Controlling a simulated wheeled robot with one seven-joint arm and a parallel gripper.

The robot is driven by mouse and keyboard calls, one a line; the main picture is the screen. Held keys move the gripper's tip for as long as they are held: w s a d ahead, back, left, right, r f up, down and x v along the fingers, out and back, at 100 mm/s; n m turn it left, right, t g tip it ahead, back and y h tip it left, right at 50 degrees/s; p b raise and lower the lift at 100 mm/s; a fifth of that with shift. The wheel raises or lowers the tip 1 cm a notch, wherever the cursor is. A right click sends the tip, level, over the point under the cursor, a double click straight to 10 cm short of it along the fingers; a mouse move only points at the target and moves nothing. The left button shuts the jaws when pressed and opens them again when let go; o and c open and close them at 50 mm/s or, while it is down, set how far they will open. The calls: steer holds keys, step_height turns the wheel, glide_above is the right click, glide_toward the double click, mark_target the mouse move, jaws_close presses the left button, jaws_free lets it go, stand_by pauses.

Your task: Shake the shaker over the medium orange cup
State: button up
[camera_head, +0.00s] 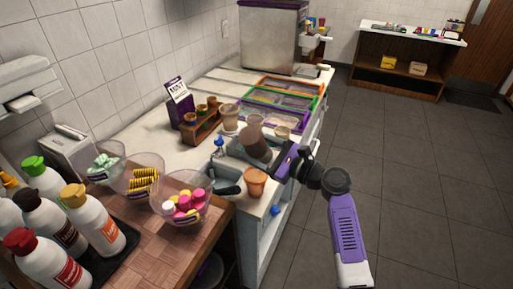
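The medium orange cup (256,183) stands upright on the front part of the counter, beside the sink. A shaker (257,147) with a brown lower part and a paler upper end is tilted above and behind the cup in the picture. My purple and black gripper (279,163) reaches in from the right and appears shut on the shaker's right side. The fingertips are small and partly hidden, and I cannot tell whether the shaker is directly over the cup.
Clear tubs of toppings, including one of pink and yellow pieces (182,197), stand on the wooden counter at left, near several white bottles (93,221). A sink (222,178) lies left of the cup. Colour-rimmed bins (286,97) are behind. Open floor is at right.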

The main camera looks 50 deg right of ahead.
mark_target(257, 133)
steer(key=shift+r, duration=0.15)
steer(key=shift+r+p, duration=2.3)
steer(key=shift+r, duration=1.4)
step_height(257, 133, down, 8)
steer(key=b, duration=0.5)
steer(key=shift+f+b, duration=0.15)
steer(key=shift+b, duration=0.2)
steer(key=shift+r, duration=0.2)
step_height(257, 133, up, 6)
steer(key=p, duration=0.6)
steer(key=shift+f, duration=0.25)
steer(key=shift+r, duration=1.2)
